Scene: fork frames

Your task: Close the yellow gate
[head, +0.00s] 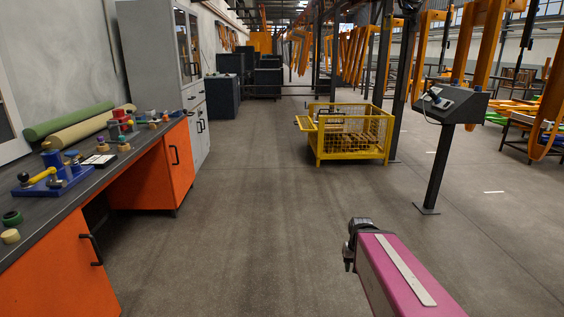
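A yellow wire-mesh crate (376,152) stands on the floor ahead, right of the middle in the head view. A yellow panel (305,124) sticks out roughly level from the crate's left side near the top; it looks like the gate, standing open. Some brown items lie inside, partly hidden by the mesh. My pink arm reaches in from the bottom right. The dark part at its far end, which seems to be my gripper (352,250), is well short of the crate and touches nothing visible. Its fingers are too unclear to tell open from shut.
A workbench with orange cabinets (52,270) and tools runs along the left. A grey cabinet (160,60) stands beyond it. A control panel on a post (435,165) stands to the right. The floor (240,220) up to the crate is clear.

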